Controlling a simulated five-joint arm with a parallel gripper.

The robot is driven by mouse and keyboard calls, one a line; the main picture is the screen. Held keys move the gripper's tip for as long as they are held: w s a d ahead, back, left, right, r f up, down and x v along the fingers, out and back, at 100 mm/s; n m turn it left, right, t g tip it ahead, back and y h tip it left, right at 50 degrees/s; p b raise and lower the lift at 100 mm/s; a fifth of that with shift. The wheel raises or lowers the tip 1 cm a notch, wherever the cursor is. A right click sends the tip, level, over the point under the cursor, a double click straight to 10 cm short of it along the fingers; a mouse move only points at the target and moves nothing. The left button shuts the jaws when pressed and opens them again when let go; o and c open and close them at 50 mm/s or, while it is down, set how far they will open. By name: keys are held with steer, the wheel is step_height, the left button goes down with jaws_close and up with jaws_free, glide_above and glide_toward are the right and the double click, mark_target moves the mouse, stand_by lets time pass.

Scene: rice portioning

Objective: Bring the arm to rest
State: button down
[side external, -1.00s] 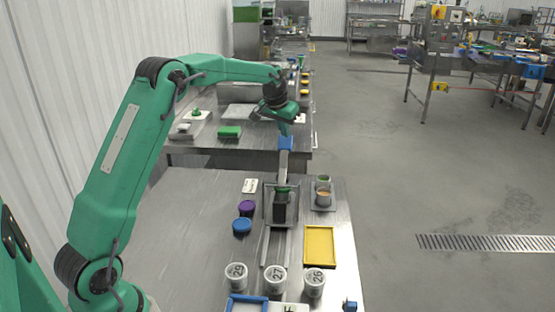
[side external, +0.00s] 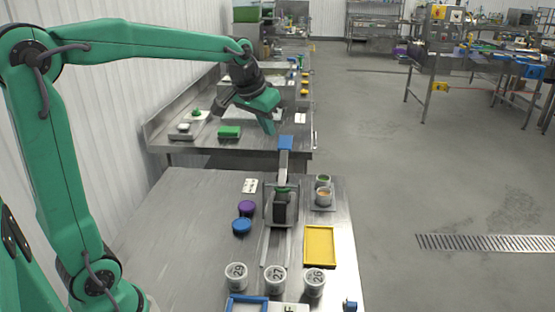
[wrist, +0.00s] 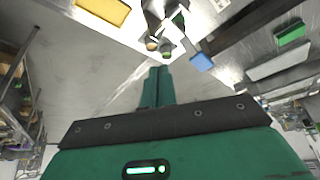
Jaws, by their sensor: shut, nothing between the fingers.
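My gripper (side external: 269,125) is at the end of my green arm, raised above the table and pointing down in the side external view. Its fingers are together with nothing between them. My arm is bent at the elbow, with the forearm reaching out to the right. In the side external view the gripper is just left of and above a blue-topped metal post (side external: 285,144) and appears apart from it.
The near steel table (side external: 180,220) holds several numbered tubs (side external: 275,279), a yellow tray (side external: 319,245), a purple lid (side external: 246,208), a blue lid (side external: 242,226) and small cups (side external: 323,196). A second table behind holds a green block (side external: 229,132). The near table's left side is clear.

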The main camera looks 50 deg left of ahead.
steer(key=s+d+f, duration=0.1)
steer(key=s+d, duration=0.1)
steer(key=s, duration=0.5)
steer(key=s+d+f+m, duration=0.1)
steer(key=s+d+f, duration=0.1)
steer(key=s, duration=0.5)
steer(key=s+d+f, duration=0.2)
steer(key=s+d, duration=0.1)
steer(key=s, duration=0.4)
steer(key=shift+s+d+m+t+h, duration=0.3)
steer(key=shift+d+h, duration=0.05)
steer(key=shift+h, duration=0.05)
